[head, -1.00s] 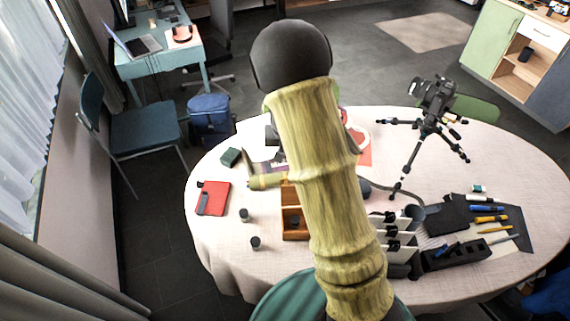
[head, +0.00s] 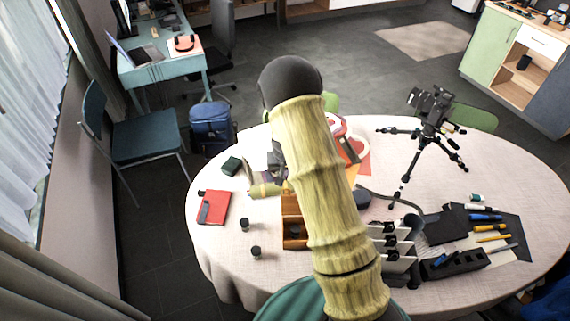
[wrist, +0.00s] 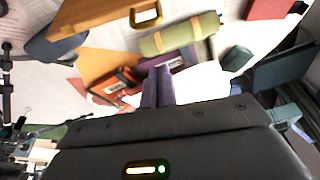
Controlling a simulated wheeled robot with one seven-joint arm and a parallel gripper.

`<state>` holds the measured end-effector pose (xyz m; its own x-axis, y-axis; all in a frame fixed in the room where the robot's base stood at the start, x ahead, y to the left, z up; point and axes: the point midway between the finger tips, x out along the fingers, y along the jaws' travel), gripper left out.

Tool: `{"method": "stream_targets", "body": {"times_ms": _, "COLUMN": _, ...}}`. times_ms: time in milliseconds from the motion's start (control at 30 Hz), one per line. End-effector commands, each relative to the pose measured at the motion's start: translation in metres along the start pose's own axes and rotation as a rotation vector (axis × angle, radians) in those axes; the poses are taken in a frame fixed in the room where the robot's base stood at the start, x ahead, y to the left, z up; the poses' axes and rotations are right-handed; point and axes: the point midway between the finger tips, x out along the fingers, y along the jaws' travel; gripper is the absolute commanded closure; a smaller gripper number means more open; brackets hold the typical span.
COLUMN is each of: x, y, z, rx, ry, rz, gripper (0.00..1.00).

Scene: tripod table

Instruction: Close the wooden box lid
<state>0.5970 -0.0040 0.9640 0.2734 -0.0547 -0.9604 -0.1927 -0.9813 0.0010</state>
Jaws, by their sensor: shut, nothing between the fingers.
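The wooden box (head: 294,243) stands on the table at the centre of the head view, partly hidden by my arm. Its front compartment shows from above, so it looks open. In the wrist view a wooden part of it with a brass clasp (wrist: 147,17) crosses the top left; I cannot tell the lid's exact angle. My gripper (wrist: 158,84) shows in the wrist view with its two fingers together and empty, pointing towards the wooden part, apart from it in the picture. In the head view my arm hides the fingertips.
An olive roll (head: 265,191) lies left of the box. A red notebook (head: 213,207), two dark small cups (head: 244,224) and a dark green box (head: 231,166) lie further left. A camera tripod (head: 428,135) and a tool mat (head: 508,236) are at right.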

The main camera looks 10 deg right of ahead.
Motion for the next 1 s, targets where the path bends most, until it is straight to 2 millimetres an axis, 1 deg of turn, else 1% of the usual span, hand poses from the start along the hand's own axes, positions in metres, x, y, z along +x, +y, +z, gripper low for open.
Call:
{"method": "stream_targets", "body": {"times_ms": 133, "x": 0.017, "y": 0.0, "z": 0.001, "rx": 0.001, "ry": -0.003, "rz": 0.0, "gripper": 1.0}}
{"method": "stream_targets", "body": {"times_ms": 167, "x": 0.011, "y": 0.0, "z": 0.005, "rx": 0.002, "ry": -0.003, "rz": -0.001, "gripper": 1.0}}
{"method": "stream_targets", "body": {"times_ms": 233, "x": 0.007, "y": 0.0, "z": 0.015, "rx": 0.002, "ry": -0.004, "rz": -0.002, "gripper": 1.0}}
{"method": "stream_targets", "body": {"times_ms": 400, "x": 0.002, "y": 0.0, "z": 0.032, "rx": 0.002, "ry": -0.003, "rz": -0.001, "gripper": 1.0}}
{"method": "stream_targets", "body": {"times_ms": 500, "x": 0.001, "y": 0.0, "z": 0.037, "rx": 0.0, "ry": -0.002, "rz": -0.001, "gripper": 1.0}}
{"method": "stream_targets", "body": {"times_ms": 1000, "x": 0.003, "y": 0.0, "z": 0.038, "rx": 0.002, "ry": 0.006, "rz": 0.0, "gripper": 1.0}}
